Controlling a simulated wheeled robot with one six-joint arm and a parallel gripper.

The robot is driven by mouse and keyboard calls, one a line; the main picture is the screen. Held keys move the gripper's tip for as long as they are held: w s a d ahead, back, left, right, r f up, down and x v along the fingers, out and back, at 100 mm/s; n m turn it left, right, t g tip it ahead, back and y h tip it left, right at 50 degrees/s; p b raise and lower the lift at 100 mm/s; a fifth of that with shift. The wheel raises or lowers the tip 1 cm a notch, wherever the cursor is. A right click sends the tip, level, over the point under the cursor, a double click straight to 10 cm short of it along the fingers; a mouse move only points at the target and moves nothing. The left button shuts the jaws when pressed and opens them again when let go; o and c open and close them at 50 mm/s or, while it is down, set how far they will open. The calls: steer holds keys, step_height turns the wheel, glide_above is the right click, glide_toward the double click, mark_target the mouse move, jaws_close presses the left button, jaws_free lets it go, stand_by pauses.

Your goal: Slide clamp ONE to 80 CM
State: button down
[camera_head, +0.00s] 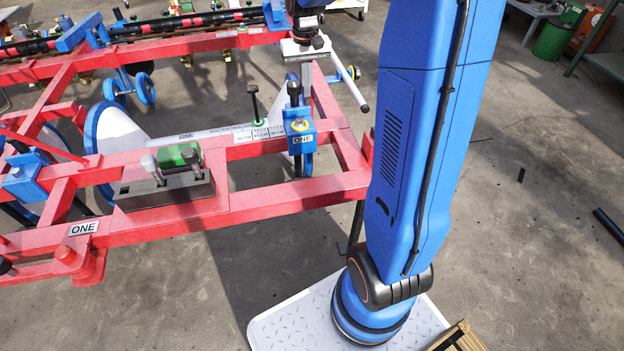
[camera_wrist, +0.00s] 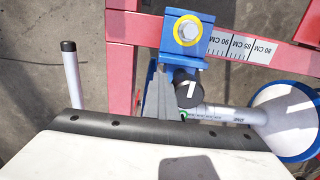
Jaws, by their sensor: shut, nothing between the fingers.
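In the wrist view clamp ONE (camera_wrist: 183,40) sits at the scale's end, beside the 90 CM mark. The white scale (camera_wrist: 240,45) runs right from it through 85 CM to 80 CM (camera_wrist: 263,48); the head view shows the scale (camera_head: 262,131) left of the clamp. My gripper (camera_wrist: 161,72) is shut and empty, its grey fingers just below the clamp in the wrist view. Whether they touch it, I cannot tell.
A black knob (camera_wrist: 187,88) stands right beside my fingers. A black T-handle with a green base (camera_head: 256,105) stands left of the clamp. A green-topped fixture (camera_head: 178,158) sits farther left on the red frame (camera_head: 250,203).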

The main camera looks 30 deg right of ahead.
steer(key=w+a, duration=0.2)
steer(key=a, duration=0.7)
steer(key=shift+w+a, duration=0.3)
steer(key=shift+w, duration=0.1)
stand_by(2.9)
steer(key=shift+d, duration=0.1)
step_height(320, 180, up, 8)
steer(key=d, duration=0.1)
steer(key=shift+s, duration=0.2)
stand_by(0.9)
stand_by(0.5)
steer(key=s+a+f+n+t, duration=0.1)
steer(key=s+t, duration=0.1)
steer(key=s, duration=1.5)
steer(key=s+a+f+n+t, duration=0.1)
steer(key=s+n+t, duration=0.1)
steer(key=s, duration=1.5)
steer(key=shift+t, duration=0.4)
